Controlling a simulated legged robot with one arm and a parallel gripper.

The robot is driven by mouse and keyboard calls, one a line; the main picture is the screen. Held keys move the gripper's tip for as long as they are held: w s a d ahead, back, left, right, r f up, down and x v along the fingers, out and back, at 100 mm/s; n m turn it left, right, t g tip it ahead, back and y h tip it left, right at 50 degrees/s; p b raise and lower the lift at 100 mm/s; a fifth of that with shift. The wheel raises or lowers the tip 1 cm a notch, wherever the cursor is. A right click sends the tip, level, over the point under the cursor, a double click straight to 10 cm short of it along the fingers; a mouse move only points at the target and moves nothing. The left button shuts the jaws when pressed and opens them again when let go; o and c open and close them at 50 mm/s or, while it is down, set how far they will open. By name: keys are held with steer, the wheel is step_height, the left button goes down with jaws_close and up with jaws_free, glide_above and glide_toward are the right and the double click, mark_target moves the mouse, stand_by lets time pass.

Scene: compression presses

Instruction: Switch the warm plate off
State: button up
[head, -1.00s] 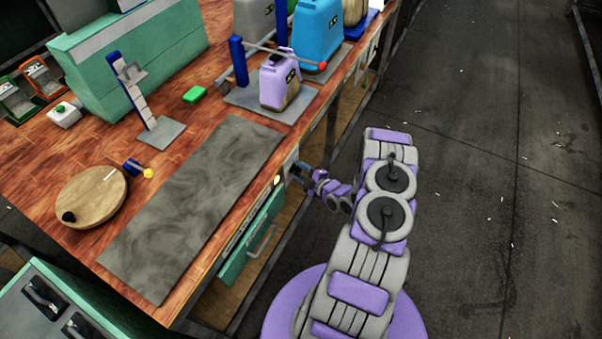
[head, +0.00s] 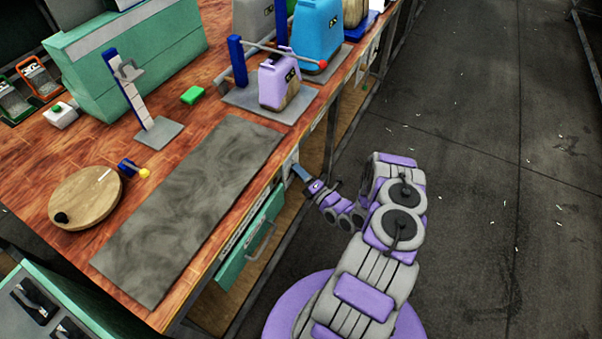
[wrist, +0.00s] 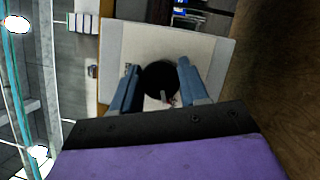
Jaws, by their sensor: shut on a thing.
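The warm plate appears to be the flat dark grey slab (head: 190,205) on the wooden bench. A pale panel (wrist: 215,50) on the bench front carries a round black knob (wrist: 160,76) with a light pointer mark, which points toward the bottom of the wrist view. My gripper (wrist: 157,80) has its two blue fingers on either side of this knob and is shut on it. In the head view my gripper (head: 298,171) is at the bench's front edge, beside the slab's right end. The knob is hidden there.
A green drawer (head: 250,240) with a handle sits left of my gripper under the bench top. A lilac canister (head: 284,82) stands above on a grey plate near the edge. A round wooden board (head: 86,200) lies left. The floor at right is open.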

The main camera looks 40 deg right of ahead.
steer(key=shift+s+f+n+t+y, duration=0.1)
steer(key=shift+f+n+t+y, duration=0.1)
steer(key=shift+n, duration=0.35)
steer(key=shift+f+n+t+y, duration=0.1)
steer(key=shift+n+t, duration=0.1)
steer(key=shift+n, duration=0.35)
steer(key=shift+r, duration=0.1)
steer(key=o, duration=1)
steer(key=s+d+f+p, duration=0.1)
steer(key=s+f+p, duration=0.1)
steer(key=s, duration=1.4)
steer(key=shift+s+f+p, duration=0.4)
steer(key=shift+f, duration=0.35)
